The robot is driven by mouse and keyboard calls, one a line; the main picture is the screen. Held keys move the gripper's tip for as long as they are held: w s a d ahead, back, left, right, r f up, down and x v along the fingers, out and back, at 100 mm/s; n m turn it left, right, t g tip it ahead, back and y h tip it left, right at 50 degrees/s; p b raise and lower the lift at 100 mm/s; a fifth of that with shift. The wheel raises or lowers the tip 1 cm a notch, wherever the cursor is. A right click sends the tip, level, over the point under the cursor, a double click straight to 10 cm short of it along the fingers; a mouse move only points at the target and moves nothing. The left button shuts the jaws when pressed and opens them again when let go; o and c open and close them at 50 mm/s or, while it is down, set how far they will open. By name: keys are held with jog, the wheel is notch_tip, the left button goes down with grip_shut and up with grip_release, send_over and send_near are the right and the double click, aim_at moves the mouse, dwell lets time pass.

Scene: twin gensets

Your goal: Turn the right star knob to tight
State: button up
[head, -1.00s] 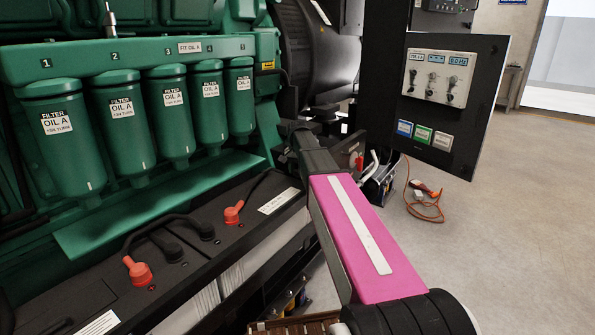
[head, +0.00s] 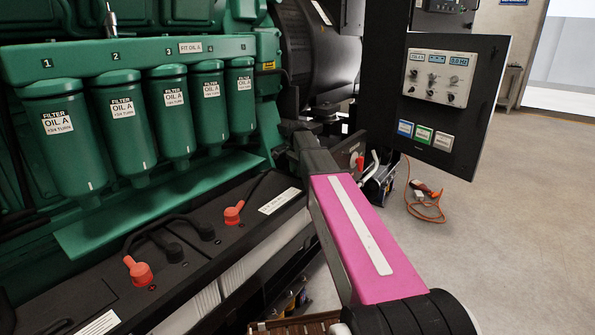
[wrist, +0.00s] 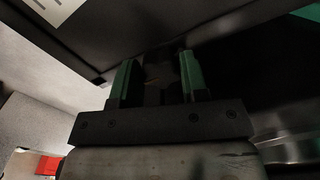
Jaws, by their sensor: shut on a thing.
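In the wrist view my gripper (wrist: 158,80) shows two green-lined fingers with a dark, rounded thing between them. It is shut on this thing, which is probably the star knob (wrist: 160,76), but it is too dark to make out the lobes. A dark panel or housing lies just beyond the fingertips. In the head view my arm, with its pink link, reaches towards the right end of the green engine; my fingertips and the held knob cannot be made out there. No tight or loose marking is readable.
Green oil filters (head: 174,115) hang along the engine at the left. Batteries with red-capped terminals (head: 138,271) lie below them. An open door with a control panel (head: 438,77) stands at right.

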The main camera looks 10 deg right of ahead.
dwell(0.3)
jog(key=o, duration=0.6)
jog(key=shift+o, duration=0.2)
notch_tip(320, 180, up, 11)
jog(key=shift+f, duration=0.1)
